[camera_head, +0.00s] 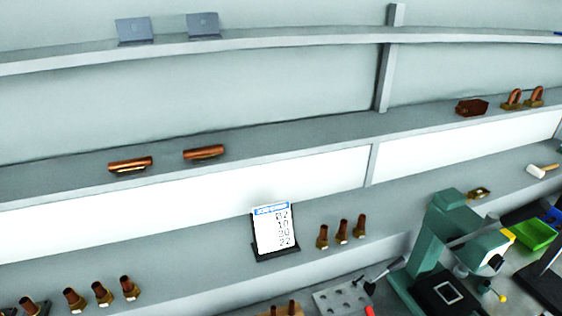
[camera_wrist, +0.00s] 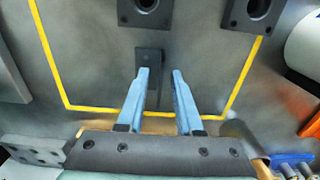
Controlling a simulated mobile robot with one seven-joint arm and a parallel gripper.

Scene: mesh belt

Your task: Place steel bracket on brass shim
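My gripper (camera_wrist: 160,74) shows in the wrist view as two blue-grey fingers, apart with nothing clamped between them. A small dark grey plate with a hole (camera_wrist: 149,62) lies just beyond and between the fingertips; whether they touch it I cannot tell. Two dark blocks with round holes, one at the top middle (camera_wrist: 128,17) and one at the upper right (camera_wrist: 234,22), lie farther off. I cannot tell which of these, if any, is the steel bracket. A small brass-coloured piece (camera_head: 479,193) sits behind the green press in the head view; I cannot confirm it is the shim.
A yellow line (camera_wrist: 50,62) bounds the grey surface. A white cylinder (camera_wrist: 306,45) stands at right. In the head view, shelves hold copper-coloured parts (camera_head: 130,165) and two grey pieces (camera_head: 203,24). A green press (camera_head: 440,235), number board (camera_head: 274,230) and green bin (camera_head: 535,234) stand below.

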